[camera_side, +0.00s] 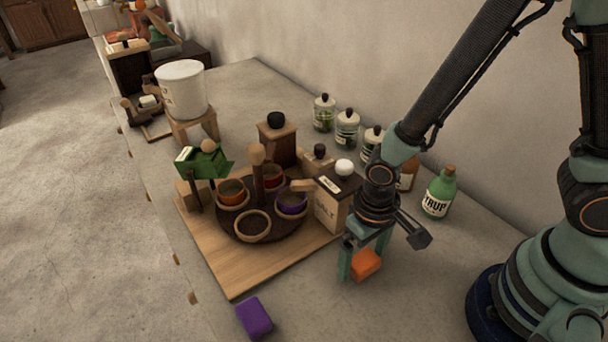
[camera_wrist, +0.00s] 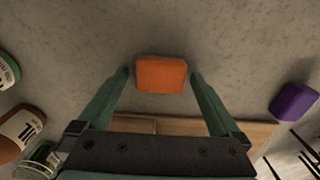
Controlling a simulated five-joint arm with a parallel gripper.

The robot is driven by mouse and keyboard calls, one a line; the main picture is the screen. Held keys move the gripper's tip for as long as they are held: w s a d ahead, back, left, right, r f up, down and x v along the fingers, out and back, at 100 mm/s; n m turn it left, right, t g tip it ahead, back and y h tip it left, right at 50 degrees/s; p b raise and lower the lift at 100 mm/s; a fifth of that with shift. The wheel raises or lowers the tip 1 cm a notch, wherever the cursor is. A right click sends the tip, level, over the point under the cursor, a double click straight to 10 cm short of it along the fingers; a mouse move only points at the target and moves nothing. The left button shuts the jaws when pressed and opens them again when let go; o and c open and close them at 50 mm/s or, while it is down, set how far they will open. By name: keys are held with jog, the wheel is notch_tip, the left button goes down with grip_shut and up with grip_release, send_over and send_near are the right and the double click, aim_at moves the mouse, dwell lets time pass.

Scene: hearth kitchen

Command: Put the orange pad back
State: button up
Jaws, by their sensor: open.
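The orange pad (camera_side: 366,264) is a small rounded block low over the grey counter, right of the wooden board. My gripper (camera_side: 362,260) is open, pointing down, with one green finger on each side of the pad. In the wrist view the pad (camera_wrist: 161,74) lies between the fingertips (camera_wrist: 160,77), with narrow gaps at both sides. A dark round carousel (camera_side: 262,207) on the board holds several wood-rimmed cups. The front cup (camera_side: 252,226) looks empty; others show orange-red or purple contents.
A purple pad (camera_side: 254,317) lies on the counter near its front edge. A green bottle (camera_side: 440,192) and several jars (camera_side: 347,129) line the wall. A white bucket (camera_side: 183,90) stands further back.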

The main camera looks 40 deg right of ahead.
aim_at(363, 258)
notch_tip(363, 258, up, 12)
jog(key=w+d+r+t, duration=0.4)
jog(key=d+r+t, duration=0.1)
jog(key=d+r, duration=0.7)
jog(key=shift+w+d+r+t, duration=0.2)
jog(key=shift+d+t, duration=0.1)
jog(key=shift+d, duration=0.85)
dwell(0.4)
